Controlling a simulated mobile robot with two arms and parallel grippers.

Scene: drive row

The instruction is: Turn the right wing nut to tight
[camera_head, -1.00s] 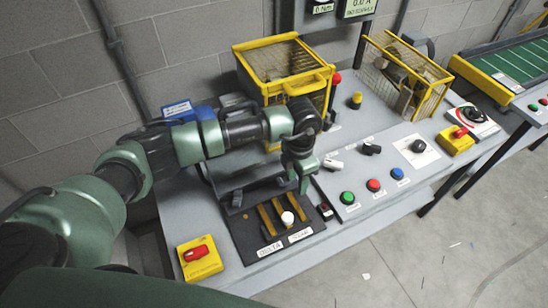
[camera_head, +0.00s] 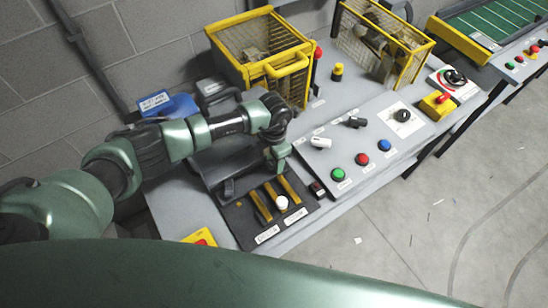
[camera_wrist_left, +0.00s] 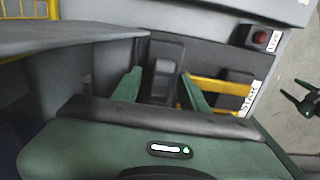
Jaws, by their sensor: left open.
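My left gripper (camera_head: 278,160) is open and points down at the back of a dark panel (camera_head: 244,228) with two yellow bars (camera_head: 287,189) and a white knob (camera_head: 281,203). In the left wrist view, the green fingers of my left gripper (camera_wrist_left: 162,86) stand apart on either side of an upright dark grey piece (camera_wrist_left: 165,75). It may be the right wing nut, but its wings are not clear. No contact with it shows. A similar dark upright piece (camera_head: 228,189) stands at the left of the panel. My right gripper (camera_wrist_left: 302,101) hangs open over the floor.
A yellow cage (camera_head: 262,60) stands behind the arm, with a blue box (camera_head: 168,105) to its left. Right of the panel are green (camera_head: 338,175), red (camera_head: 362,159) and blue (camera_head: 384,145) buttons.

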